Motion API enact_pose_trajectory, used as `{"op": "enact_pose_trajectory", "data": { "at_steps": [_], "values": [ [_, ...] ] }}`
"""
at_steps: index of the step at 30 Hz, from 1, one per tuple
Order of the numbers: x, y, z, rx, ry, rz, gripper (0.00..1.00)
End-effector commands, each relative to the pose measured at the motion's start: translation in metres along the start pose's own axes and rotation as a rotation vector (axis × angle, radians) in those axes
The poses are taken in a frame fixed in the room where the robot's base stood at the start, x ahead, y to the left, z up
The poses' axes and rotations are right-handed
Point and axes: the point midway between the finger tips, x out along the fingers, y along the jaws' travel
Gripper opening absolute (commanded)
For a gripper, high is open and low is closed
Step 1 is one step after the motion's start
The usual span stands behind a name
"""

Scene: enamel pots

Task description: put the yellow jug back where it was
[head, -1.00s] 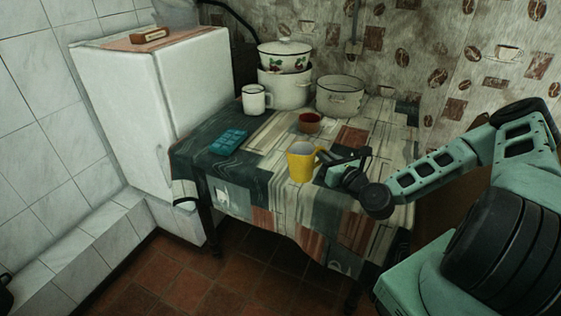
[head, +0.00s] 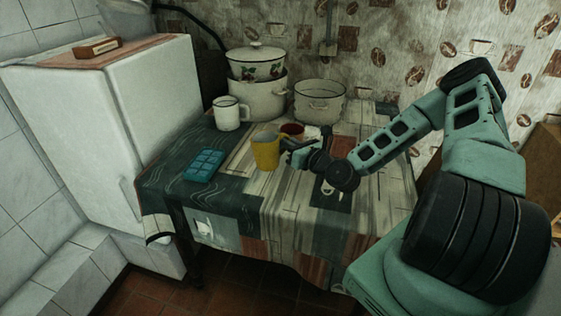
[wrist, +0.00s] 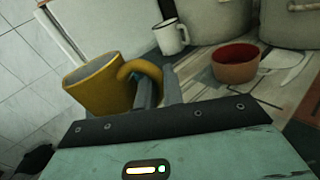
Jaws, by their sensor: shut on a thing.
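The yellow jug (head: 266,152) is at the middle of the cloth-covered table (head: 222,220) in the head view. My gripper (head: 290,146) is to its right and shut on its handle. In the wrist view the jug (wrist: 100,88) is at the left, tilted in the picture, with its handle between my gripper's fingers (wrist: 160,88). Its open top faces up. I cannot tell from these views whether its base touches the cloth.
Behind stand a white mug (head: 228,116), a red-brown bowl (head: 292,130), stacked enamel pots (head: 258,98) and an open pot (head: 320,103). A blue tray (head: 204,165) lies left of the jug. A white fridge (head: 150,100) borders the table's left side. The front cloth is mostly clear.

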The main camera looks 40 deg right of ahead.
Motion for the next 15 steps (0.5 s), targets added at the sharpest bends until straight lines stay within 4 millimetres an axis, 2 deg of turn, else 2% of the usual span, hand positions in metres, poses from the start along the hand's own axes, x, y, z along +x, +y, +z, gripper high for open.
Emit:
{"op": "enact_pose_trajectory", "data": {
  "at_steps": [3, 8, 15],
  "values": [
    [0.0, -0.002, -0.013, 0.0, -0.002, 0.0, 0.0],
    [0.001, -0.003, -0.023, 0.0, -0.002, -0.001, 0.0],
    [0.0, -0.007, -0.053, 0.001, -0.002, 0.0, 0.0]
  ]
}}
